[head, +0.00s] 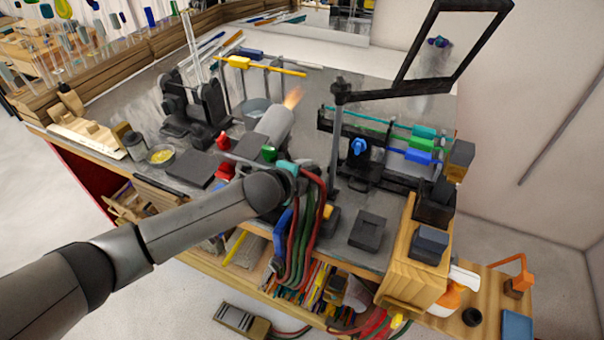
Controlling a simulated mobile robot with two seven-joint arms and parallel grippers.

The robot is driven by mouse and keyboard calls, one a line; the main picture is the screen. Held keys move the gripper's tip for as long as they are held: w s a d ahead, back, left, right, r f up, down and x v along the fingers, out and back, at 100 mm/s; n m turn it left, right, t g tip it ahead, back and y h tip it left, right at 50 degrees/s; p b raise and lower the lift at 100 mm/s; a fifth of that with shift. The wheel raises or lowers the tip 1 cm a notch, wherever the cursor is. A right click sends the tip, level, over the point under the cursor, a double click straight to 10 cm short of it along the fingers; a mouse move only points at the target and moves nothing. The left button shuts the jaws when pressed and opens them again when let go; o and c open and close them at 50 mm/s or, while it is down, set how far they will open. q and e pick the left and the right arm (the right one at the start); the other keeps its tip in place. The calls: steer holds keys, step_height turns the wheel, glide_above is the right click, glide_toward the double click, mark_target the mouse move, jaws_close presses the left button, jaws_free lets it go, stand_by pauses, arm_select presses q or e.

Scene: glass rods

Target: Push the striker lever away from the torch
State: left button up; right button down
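The torch (276,123) is a grey cylinder on the bench, tilted up, with an orange flame (293,97) at its mouth. Red knobs (222,141) and a green knob (269,153) sit close to its base. I cannot make out the striker lever with certainty. My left arm comes in from the left, and its dark end (268,190) is at the front of the bench, just below the torch and beside the hoses. The fingers are hidden behind the wrist, so their opening and any contact do not show. My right gripper is not in view.
A black post carries a framed screen (440,43) over the right side. A rack with coloured clamps (398,140) stands behind it. A wooden block (408,262) is at the right front.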

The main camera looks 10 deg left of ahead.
arm_select(q)
steer(key=shift+c, duration=0.2)
jaws_close()
stand_by(1.1)
